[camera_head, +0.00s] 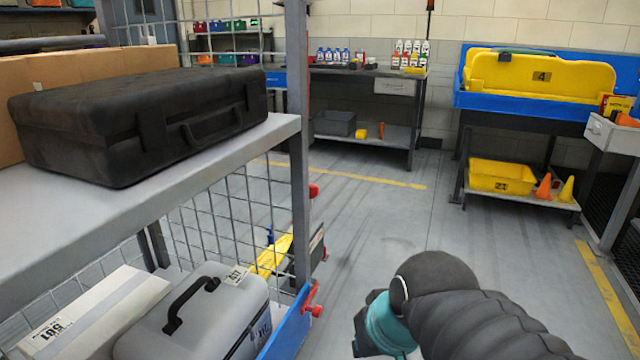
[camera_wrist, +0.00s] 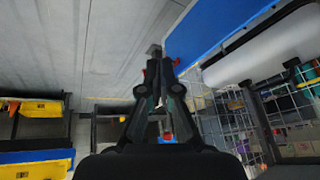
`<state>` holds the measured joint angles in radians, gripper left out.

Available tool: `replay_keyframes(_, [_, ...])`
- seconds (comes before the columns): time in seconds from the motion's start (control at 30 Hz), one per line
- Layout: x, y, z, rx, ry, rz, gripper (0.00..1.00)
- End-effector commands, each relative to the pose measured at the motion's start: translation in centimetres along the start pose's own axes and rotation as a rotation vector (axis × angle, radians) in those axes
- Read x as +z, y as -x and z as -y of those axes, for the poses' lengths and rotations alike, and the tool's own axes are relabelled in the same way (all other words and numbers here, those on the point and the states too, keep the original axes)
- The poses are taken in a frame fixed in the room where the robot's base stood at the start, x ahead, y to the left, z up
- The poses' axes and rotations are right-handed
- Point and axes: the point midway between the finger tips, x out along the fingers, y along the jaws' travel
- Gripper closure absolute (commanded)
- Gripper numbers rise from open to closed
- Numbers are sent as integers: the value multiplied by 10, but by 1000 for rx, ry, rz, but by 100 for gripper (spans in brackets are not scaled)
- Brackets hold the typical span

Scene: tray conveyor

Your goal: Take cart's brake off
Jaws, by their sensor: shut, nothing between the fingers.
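The cart is a grey wire-mesh shelf unit at the left of the head view, with a grey post (camera_head: 298,130) and a blue lower edge (camera_head: 288,330). A small red handle (camera_head: 313,311) sticks out from that blue edge. I cannot tell for sure whether it is the brake. In the wrist view the blue panel (camera_wrist: 215,35) lies beyond my gripper (camera_wrist: 156,75), which is shut and empty. Red parts (camera_wrist: 147,70) show beside its fingertips, partly hidden by them; contact cannot be told. My gripper's fingers are hidden in the head view.
The cart bears a black case (camera_head: 140,125) on its upper shelf and a grey case (camera_head: 200,320) below. A yellow bar (camera_head: 272,256) shows behind the mesh. A workbench (camera_head: 365,105) and a blue-edged table (camera_head: 530,100) stand at the back. The middle floor is clear.

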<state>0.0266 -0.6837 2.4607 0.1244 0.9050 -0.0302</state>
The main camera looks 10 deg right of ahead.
Motion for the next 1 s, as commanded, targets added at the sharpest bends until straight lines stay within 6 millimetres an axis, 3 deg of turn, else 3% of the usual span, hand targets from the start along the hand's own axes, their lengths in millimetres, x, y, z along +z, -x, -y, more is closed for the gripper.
replay_keyframes(0.23, [-69, -32, 36, -279, -285, 60, 100])
replay_keyframes(0.47, [-165, -62, 42, -555, -585, 30, 100])
replay_keyframes(0.67, [-256, -92, 10, -776, -852, -63, 100])
replay_keyframes(0.8, [-310, -113, -30, -899, -1022, -156, 100])
replay_keyframes(1.0, [-354, -132, -80, -1005, -1181, -268, 100])
